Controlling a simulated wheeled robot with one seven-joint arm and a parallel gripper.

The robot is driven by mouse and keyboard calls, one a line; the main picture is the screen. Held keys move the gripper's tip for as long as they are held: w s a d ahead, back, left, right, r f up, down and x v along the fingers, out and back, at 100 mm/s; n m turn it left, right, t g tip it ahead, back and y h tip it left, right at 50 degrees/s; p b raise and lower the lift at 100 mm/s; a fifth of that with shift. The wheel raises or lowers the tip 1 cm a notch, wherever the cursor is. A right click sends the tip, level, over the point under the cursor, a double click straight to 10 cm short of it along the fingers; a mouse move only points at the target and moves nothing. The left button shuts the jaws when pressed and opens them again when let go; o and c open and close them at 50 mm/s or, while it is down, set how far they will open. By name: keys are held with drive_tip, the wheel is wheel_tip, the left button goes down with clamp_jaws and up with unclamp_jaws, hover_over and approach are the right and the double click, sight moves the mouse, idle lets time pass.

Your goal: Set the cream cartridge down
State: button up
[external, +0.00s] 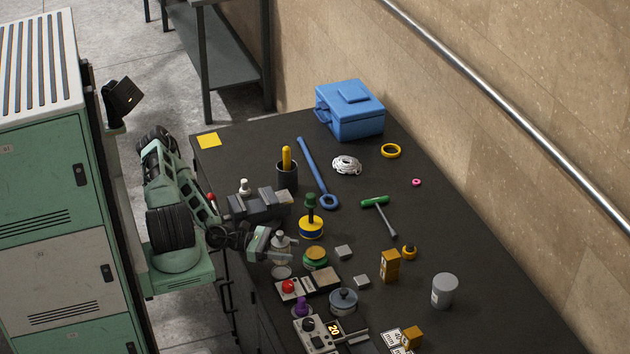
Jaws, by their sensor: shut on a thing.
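My gripper (280,256) is at the left part of the dark bench, reaching in from the left. It is shut on a pale thing at its fingertips, which I take to be the cream cartridge; the fingers hide much of it. A pale, bottle-like shape with a dark top (281,241) shows right at the fingers. I cannot tell whether it is the held thing or one standing behind. The gap between the held thing and the bench cannot be judged. A pale round disc (281,271) lies just below the fingers in the picture.
A grey vise (260,204) stands behind the gripper. A lidded grey pot (343,301) stands nearer. The bench's right side has free room.

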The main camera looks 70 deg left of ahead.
wheel_tip(320, 180, down, 4)
drive_tip(key=shift+f+p, duration=0.1)
drive_tip(key=shift+p, duration=0.2)
drive_tip(key=shift+f, duration=0.1)
drive_tip(key=shift+f+b, duration=0.25)
drive_tip(key=shift+b, duration=0.1)
drive_tip(key=o, duration=1)
drive_tip(key=shift+o, duration=0.2)
drive_tip(key=shift+r, duration=0.2)
